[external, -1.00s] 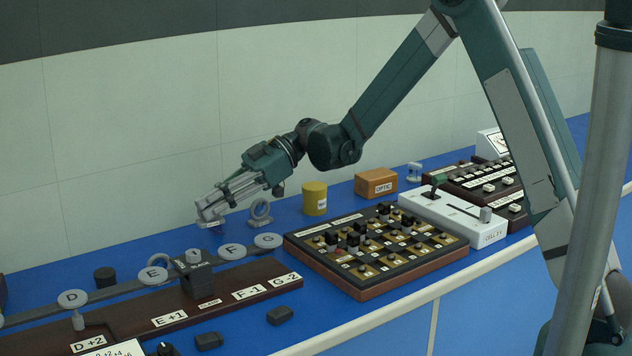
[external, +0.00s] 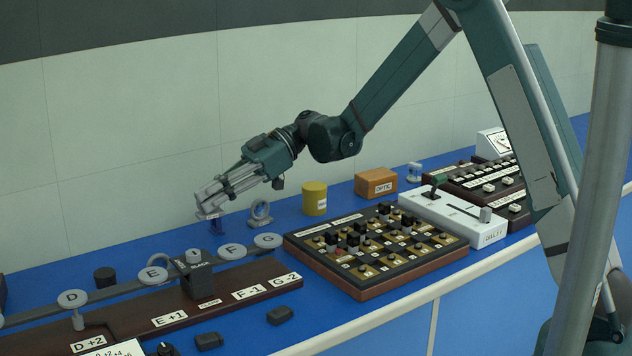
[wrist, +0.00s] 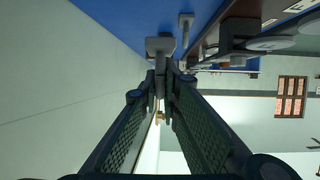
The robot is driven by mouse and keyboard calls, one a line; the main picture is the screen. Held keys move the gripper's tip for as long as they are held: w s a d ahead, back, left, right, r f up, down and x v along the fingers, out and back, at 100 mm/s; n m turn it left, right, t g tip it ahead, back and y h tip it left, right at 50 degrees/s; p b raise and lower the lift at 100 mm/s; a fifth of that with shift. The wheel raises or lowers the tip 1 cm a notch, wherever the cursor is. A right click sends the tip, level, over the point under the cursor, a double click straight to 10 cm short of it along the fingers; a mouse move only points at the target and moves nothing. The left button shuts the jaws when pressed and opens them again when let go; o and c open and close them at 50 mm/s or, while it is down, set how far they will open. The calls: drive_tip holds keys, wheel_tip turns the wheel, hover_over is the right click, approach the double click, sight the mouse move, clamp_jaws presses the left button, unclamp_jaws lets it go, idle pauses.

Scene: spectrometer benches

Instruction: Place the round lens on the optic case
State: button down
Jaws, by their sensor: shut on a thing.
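My gripper (external: 207,204) is at the left, beyond the lettered rail, and is shut on a small grey post-mounted piece. In the wrist view, the piece's flat grey foot (wrist: 159,46) and short post show beyond my fingertips (wrist: 160,84). The fingers hide its upper part, so I cannot tell if it is the round lens. A ring-shaped grey optic (external: 261,212) stands upright on the bench just right of my gripper, apart from it. The optic case (external: 376,182) is an orange-brown box labelled OPTIC, further right against the back, with its top clear.
A yellow cylinder (external: 314,198) stands between the ring optic and the case. A keyed board (external: 375,285) lies in front, with a white lever unit (external: 462,219) to its right. The dark rail with lettered discs (external: 215,308) fills the front left.

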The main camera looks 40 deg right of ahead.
drive_tip(key=shift+d, duration=0.1)
drive_tip(key=w+d+r+m+t+p, duration=0.1)
drive_tip(key=w+d, duration=0.2)
drive_tip(key=d, duration=0.4)
drive_tip(key=w+d+r+m+t, duration=0.1)
drive_tip(key=w+d, duration=0.1)
drive_tip(key=d, duration=0.5)
wheel_tip(320, 180, up, 4)
drive_tip(key=m+t+h+p, duration=0.3)
drive_tip(key=m+t+h, duration=0.1)
drive_tip(key=m+t, duration=0.2)
hover_over(376, 173)
drive_tip(key=shift+r, duration=0.15)
drive_tip(key=shift+f+b, duration=0.8)
drive_tip(key=shift+f, duration=2.35)
drive_tip(key=shift+f+b, duration=0.4)
drive_tip(key=shift+f, duration=1.45)
